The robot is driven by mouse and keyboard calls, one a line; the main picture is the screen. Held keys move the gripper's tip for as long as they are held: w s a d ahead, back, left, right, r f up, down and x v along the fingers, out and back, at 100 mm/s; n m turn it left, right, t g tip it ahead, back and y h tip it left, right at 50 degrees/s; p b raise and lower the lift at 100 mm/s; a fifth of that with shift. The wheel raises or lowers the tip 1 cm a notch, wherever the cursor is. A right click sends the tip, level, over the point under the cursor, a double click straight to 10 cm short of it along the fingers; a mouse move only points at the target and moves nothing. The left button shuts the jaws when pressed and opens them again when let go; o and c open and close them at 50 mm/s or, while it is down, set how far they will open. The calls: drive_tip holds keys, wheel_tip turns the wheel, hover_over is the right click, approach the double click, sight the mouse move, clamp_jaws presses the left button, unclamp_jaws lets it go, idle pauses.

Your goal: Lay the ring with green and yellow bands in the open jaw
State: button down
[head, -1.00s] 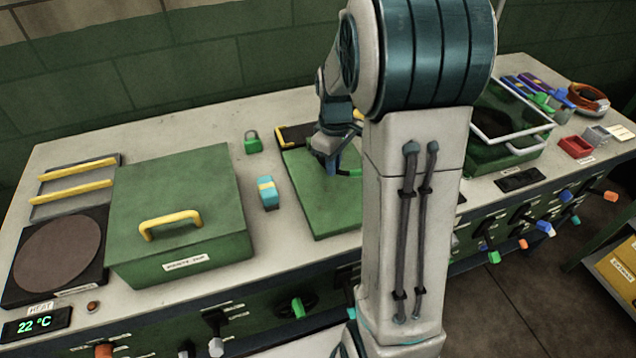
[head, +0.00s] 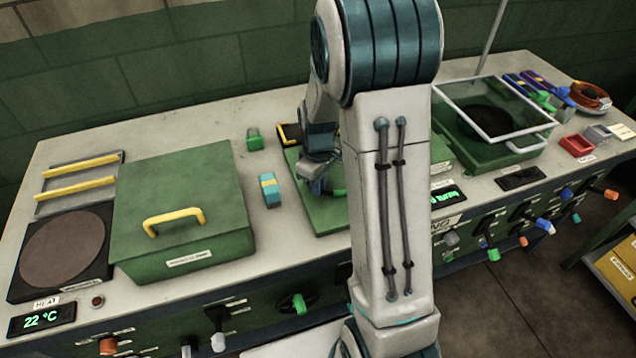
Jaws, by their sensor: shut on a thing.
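My gripper (head: 318,182) is low over a green board (head: 318,218) in the middle of the bench, partly hidden by my own arm. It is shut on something. A small bright green part (head: 338,192) shows at its fingertips; it may be a band of the ring, but the rest is hidden and I see no yellow band on it. I cannot make out the open jaw for certain. A black and yellow piece (head: 289,133) shows at the board's back edge.
Left of the board stand a cyan block with a yellow band (head: 269,190), a green padlock-like piece (head: 254,140) and a large green lidded box (head: 180,215). A green box with a glass lid (head: 490,110) stands right. Levers line the bench front.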

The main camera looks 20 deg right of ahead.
drive_tip(key=c, duration=1.5)
unclamp_jaws()
drive_tip(key=shift+f, duration=0.1)
wheel_tip(320, 180, up, 12)
drive_tip(key=s+a+r+m+t, duration=0.1)
drive_tip(key=s+m, duration=0.1)
drive_tip(key=s, duration=0.4)
drive_tip(key=s+a+r+m+t, duration=0.1)
drive_tip(key=s+a+m, duration=0.1)
drive_tip(key=s, duration=0.4)
drive_tip(key=s+a+r+m+t, duration=0.1)
drive_tip(key=s+r+m, duration=0.1)
drive_tip(key=s, duration=0.4)
drive_tip(key=shift+s+a+r+m, duration=0.1)
drive_tip(key=shift+s+a+m, duration=0.15)
drive_tip(key=shift+m, duration=0.35)
